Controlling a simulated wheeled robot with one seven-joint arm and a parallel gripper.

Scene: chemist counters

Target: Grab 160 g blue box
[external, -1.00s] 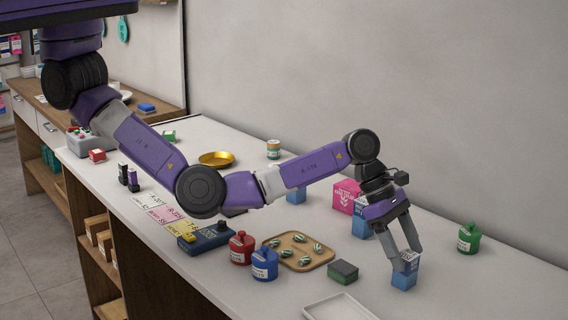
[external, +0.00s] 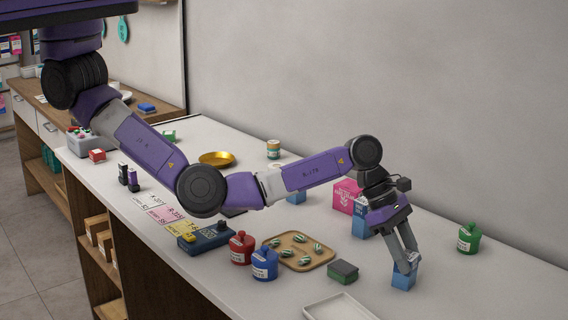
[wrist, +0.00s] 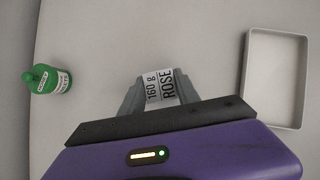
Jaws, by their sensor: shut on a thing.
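The blue box (external: 403,281) stands on the white counter at the right. In the wrist view its pale top label (wrist: 160,88) reads "160 g ROSE". My gripper (external: 405,264) points down over the box, with its fingers closed against two opposite sides near the top. In the wrist view my gripper (wrist: 158,95) has one finger on each side of the label. The box appears to rest on the counter.
A white tray (wrist: 247,90) lies near the box, and a green bottle (external: 469,238) stands to its right. A green-and-black block (external: 342,272) is to its left. Blue (external: 361,224) and pink (external: 346,197) boxes stand behind. A wooden tray (external: 272,243) holds several striped pieces.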

